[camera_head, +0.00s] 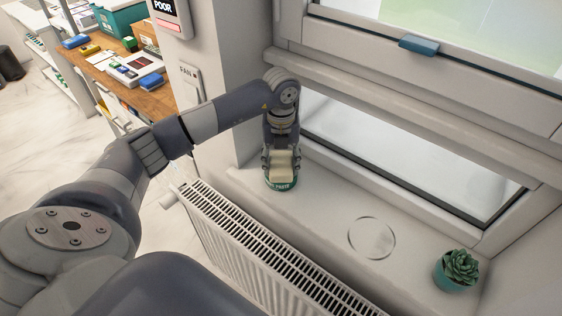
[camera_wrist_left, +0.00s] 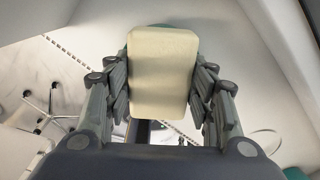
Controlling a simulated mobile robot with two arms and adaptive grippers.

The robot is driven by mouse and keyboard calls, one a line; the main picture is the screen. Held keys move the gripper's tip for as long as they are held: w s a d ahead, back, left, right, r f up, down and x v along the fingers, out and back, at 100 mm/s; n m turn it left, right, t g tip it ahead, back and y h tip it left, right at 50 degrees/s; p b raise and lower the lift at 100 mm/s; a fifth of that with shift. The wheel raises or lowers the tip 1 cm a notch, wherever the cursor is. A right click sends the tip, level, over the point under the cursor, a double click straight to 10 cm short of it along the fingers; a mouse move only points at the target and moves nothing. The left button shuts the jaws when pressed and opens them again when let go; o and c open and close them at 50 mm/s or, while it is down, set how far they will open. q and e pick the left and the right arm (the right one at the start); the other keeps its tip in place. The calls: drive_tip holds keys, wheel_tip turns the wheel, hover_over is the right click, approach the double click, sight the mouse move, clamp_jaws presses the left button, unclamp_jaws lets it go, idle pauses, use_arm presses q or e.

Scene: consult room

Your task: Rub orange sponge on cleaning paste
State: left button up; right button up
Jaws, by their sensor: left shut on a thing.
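My left gripper (camera_head: 281,165) points down over the window sill and is shut on a pale cream block (camera_head: 282,158), which looks like a sponge; no orange face of it shows. In the left wrist view the block (camera_wrist_left: 162,72) sits between the two fingers, its broad face toward the camera. A green round tin (camera_head: 281,185), with "PASTE" on its side, stands on the sill directly below the block. Its green edge (camera_wrist_left: 165,27) shows behind the block in the wrist view. The block hides the tin's top, so I cannot tell whether they touch. My right gripper is out of view.
A clear round outline (camera_head: 371,238) lies on the sill, and a potted succulent (camera_head: 458,268) stands at its right. A white radiator (camera_head: 265,250) runs along the sill's front. The window frame (camera_head: 420,190) rises behind. A wooden shelf (camera_head: 130,85) with boxes is at far left.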

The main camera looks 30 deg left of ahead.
sight(281, 162)
use_arm(q)
drive_tip(key=shift+r+p, duration=2.4)
drive_tip(key=shift+r, duration=1.1)
drive_tip(key=shift+f, duration=0.1)
